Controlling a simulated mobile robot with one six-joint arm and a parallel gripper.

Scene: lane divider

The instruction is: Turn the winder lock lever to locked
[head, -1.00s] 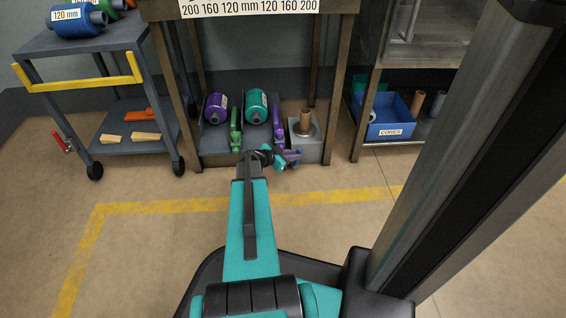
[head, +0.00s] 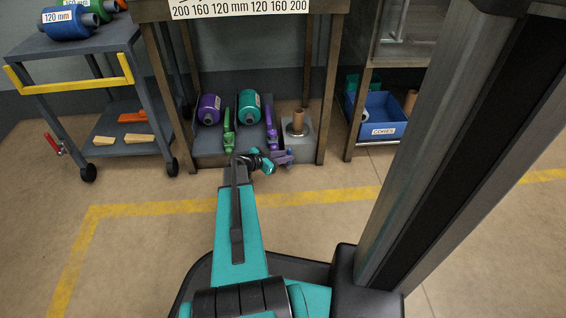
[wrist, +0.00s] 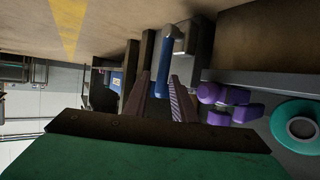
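No lever labelled as the winder lock shows. In the wrist view a blue bar (wrist: 169,45) with a bent end stands against a grey block and runs down between the two fingers of my gripper (wrist: 160,98). The fingers are apart; I cannot tell whether they touch the bar. In the head view my gripper (head: 280,159) is low in front of the rack's lower shelf, near the grey base (head: 298,136) that carries a brown core. The bar is too small there to make out for certain.
The lower shelf holds a purple roll (head: 209,109), a teal roll (head: 249,107) and a green divider (head: 228,130). A cart (head: 128,148) stands left, with a red handle (head: 53,144) beside it. A blue bin (head: 376,117) is right. Taped floor (head: 140,240) is clear.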

